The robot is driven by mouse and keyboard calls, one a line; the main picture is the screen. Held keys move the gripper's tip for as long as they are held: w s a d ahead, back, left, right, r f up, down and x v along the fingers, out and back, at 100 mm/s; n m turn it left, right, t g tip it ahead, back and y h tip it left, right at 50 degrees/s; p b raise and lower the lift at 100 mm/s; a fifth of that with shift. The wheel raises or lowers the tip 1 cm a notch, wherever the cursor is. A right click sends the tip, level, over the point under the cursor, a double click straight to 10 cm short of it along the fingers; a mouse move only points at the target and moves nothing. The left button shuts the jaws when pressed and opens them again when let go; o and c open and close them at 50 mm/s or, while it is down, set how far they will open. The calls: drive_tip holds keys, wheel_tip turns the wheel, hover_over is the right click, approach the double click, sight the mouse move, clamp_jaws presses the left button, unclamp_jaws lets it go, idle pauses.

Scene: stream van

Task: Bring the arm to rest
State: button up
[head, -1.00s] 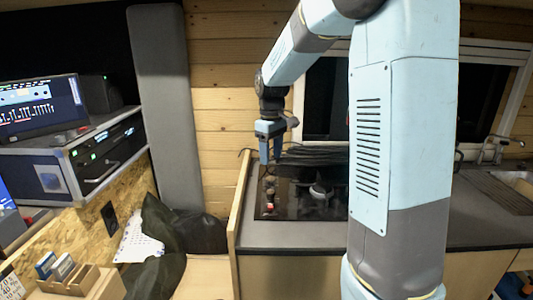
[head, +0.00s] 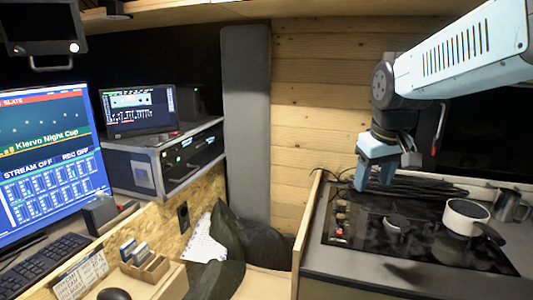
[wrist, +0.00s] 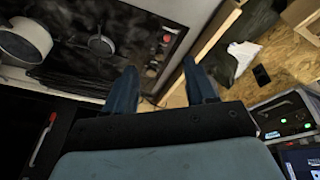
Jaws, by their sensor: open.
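My gripper (head: 373,183) hangs from my light-blue arm at the right of the head view, pointing down above the left end of the black hob. In the wrist view my gripper (wrist: 163,88) shows two blue fingers spread apart with nothing between them. The arm reaches in from the upper right, with its elbow bent near the window.
A wooden partition (head: 304,232) edges the counter. Left are a large monitor (head: 45,170), a rack case (head: 160,165) and a card holder (head: 146,264).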

drive_tip(key=s+m+t, duration=0.2)
drive_tip(key=s, duration=0.8)
drive_tip(key=shift+s+d+f+m, duration=0.15)
drive_tip(key=shift+s+f+m, duration=0.15)
drive_tip(key=shift+s+f, duration=0.05)
drive_tip(key=shift+c, duration=0.5)
idle(1.0)
